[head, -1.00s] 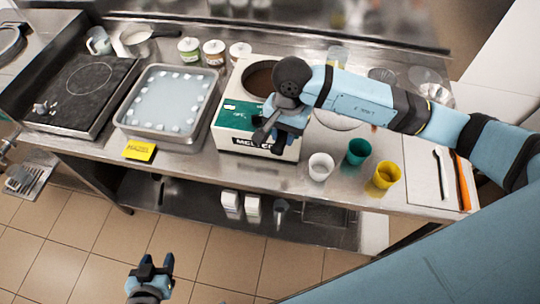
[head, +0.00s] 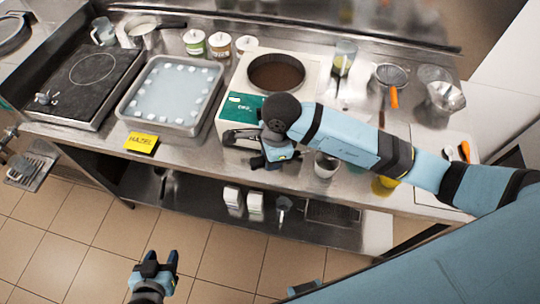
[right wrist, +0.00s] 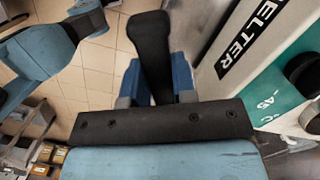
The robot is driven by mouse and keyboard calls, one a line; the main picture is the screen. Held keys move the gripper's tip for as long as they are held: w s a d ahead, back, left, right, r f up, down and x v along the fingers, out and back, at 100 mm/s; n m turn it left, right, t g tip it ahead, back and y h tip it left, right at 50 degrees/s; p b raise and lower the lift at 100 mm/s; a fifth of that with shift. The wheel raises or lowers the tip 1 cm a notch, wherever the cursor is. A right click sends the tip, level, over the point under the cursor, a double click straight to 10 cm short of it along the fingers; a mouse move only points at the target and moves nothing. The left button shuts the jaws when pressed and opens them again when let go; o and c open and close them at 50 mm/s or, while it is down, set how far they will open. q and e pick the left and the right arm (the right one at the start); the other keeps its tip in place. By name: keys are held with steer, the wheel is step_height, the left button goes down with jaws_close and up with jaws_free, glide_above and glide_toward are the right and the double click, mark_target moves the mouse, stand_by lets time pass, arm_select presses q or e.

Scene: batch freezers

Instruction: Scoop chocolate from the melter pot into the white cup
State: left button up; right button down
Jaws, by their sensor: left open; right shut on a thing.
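The melter (head: 234,106) is a white box with a green panel; chocolate (head: 277,76) shows brown in its round dark-rimmed pot. The white cup (head: 325,167) stands on the counter right of the melter, partly hidden by my right arm. My right gripper (head: 274,157) is low before the melter's front, below the pot's rim. It is shut on a black, handle-like thing (right wrist: 152,45), seen between its blue fingers in the right wrist view; I cannot tell its far end. My left gripper (head: 161,260) is open and empty over the floor, away from the counter.
A yellow cup (head: 383,188) is partly behind my right arm. A steel tray (head: 130,117) with white pieces and a dark hob (head: 92,88) stand left. Jars (head: 219,45), a strainer (head: 391,75) and clear vessels stand behind. A yellow card (head: 141,143) lies at the front edge.

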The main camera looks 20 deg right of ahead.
steer(key=r+y, duration=0.1)
steer(key=d+r, duration=0.1)
steer(key=shift+s+d+r+y+p, duration=0.1)
steer(key=shift+s+r+y+p, duration=0.05)
steer(key=shift+r+y+p, duration=0.25)
steer(key=shift+d+r+y, duration=0.2)
steer(key=shift+r+y, duration=0.25)
steer(key=shift+r, duration=0.15)
steer(key=shift+d+r+y, duration=0.2)
steer(key=shift+r+y, duration=0.25)
steer(key=shift+r, duration=0.15)
steer(key=shift+d, duration=0.35)
steer(key=d+r+y+b, duration=0.2)
steer(key=shift+d+r+y, duration=0.15)
steer(key=shift+y, duration=0.15)
steer(key=shift+s+d+r+y+b, duration=0.1)
steer(key=shift+d+r+y+b, duration=0.8)
steer(key=shift+b, duration=0.35)
steer(key=d+r+y+b, duration=0.3)
steer(key=d+y+b, duration=0.1)
steer(key=b, duration=0.3)
steer(key=shift+s+d+r+t+y+b, duration=0.15)
steer(key=shift+d+t+y+b, duration=0.2)
steer(key=shift+d, duration=0.5)
